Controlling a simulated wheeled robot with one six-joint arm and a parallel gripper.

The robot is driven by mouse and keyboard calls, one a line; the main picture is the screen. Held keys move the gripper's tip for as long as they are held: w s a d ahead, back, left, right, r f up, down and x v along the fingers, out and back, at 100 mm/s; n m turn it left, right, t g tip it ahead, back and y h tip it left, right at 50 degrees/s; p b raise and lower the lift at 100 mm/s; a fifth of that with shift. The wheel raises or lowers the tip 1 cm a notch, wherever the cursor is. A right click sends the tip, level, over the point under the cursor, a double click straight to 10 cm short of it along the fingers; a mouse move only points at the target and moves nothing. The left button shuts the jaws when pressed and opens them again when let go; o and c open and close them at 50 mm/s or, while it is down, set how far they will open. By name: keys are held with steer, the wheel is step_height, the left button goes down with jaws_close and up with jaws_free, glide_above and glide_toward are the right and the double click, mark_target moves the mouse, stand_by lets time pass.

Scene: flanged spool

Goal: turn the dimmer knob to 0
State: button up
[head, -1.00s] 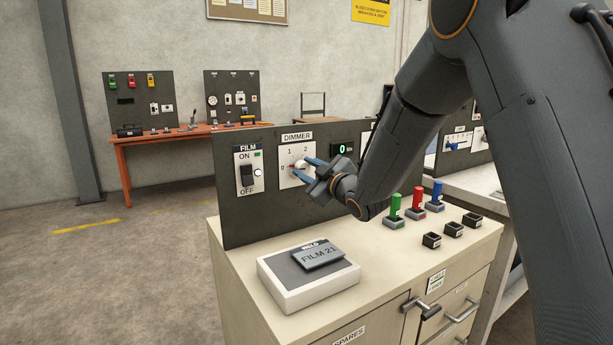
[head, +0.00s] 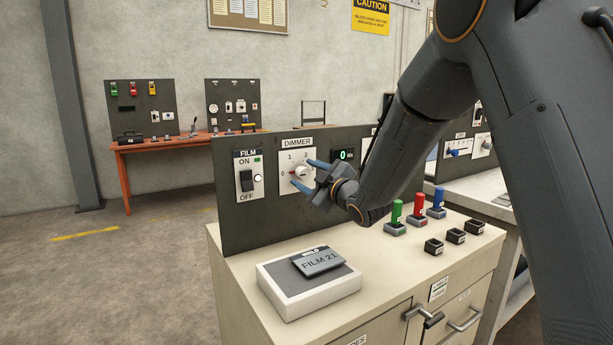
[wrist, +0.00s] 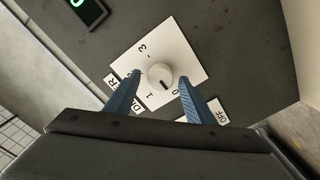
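The dimmer knob (head: 302,171) is a pale round knob on a white DIMMER plate (head: 287,160) on the dark upright panel. In the wrist view the knob (wrist: 160,75) has a dark slot near the 0 and 1 labels. My gripper (head: 301,173) is at the knob with its two blue fingers spread. In the wrist view a finger stands on each side of the knob, with a visible gap on both sides. The green display (head: 343,155) beside the plate reads 0.
A FILM switch (head: 247,176) is left of the dimmer. A white box with a FILM 21 plate (head: 318,262) sits on the cabinet top (head: 385,268). Green, red and blue handles (head: 418,205) and several small black sockets (head: 455,236) stand to the right.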

steer(key=v, duration=0.7)
steer(key=shift+s+d+b, duration=0.2)
steer(key=shift+s+b, duration=0.1)
steer(key=shift+b, duration=0.05)
steer(key=s+d+f+m+g+h+p, duration=0.55)
steer(key=s+d+f+m+h, duration=0.45)
steer(key=s+d, duration=0.4)
steer(key=s+d+f+m+g, duration=0.1)
steer(key=s+m+g, duration=0.1)
steer(key=s, duration=0.6)
steer(key=s+d+f+m+g+p, duration=0.1)
steer(key=s+g, duration=0.3)
steer(key=s, duration=0.4)
steer(key=s+d+f+m+g+p, duration=0.1)
steer(key=s+d+f+m+g, duration=0.1)
steer(key=s, duration=0.6)
steer(key=shift+d+m+g, duration=0.45)
steer(key=shift+m+g, duration=0.15)
steer(key=shift+g, duration=0.15)
